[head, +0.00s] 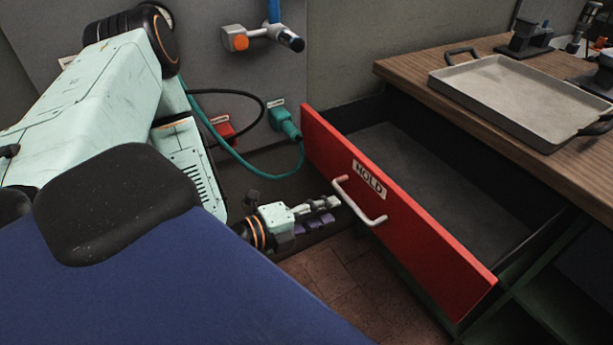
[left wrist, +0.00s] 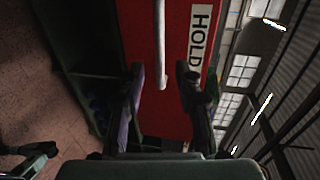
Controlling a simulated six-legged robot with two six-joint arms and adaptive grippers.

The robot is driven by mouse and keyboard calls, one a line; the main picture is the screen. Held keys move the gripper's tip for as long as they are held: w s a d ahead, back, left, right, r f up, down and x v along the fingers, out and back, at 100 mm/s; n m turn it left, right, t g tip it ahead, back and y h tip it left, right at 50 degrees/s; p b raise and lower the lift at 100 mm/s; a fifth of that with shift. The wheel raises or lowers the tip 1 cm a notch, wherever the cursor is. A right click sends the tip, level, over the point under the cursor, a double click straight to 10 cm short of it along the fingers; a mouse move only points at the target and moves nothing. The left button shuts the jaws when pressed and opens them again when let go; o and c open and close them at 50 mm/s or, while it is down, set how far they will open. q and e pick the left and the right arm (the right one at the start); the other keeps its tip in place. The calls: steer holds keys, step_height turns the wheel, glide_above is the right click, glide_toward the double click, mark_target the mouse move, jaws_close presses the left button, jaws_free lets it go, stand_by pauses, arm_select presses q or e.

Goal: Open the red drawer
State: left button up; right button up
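The red drawer (head: 412,232) stands well open from the wooden bench, with its dark, empty inside showing. A pale bar handle (head: 362,205) and a HOLD label (head: 369,179) are on its front.
A grey tray (head: 520,98) lies on the wooden bench top (head: 440,90), with small tools behind it. A green plug with a cable (head: 285,121) and a red socket (head: 222,129) are on the grey panel. Tiled floor (head: 345,282) shows below the drawer.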

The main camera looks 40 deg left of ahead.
arm_select(q)
steer(key=shift+v, duration=1.95)
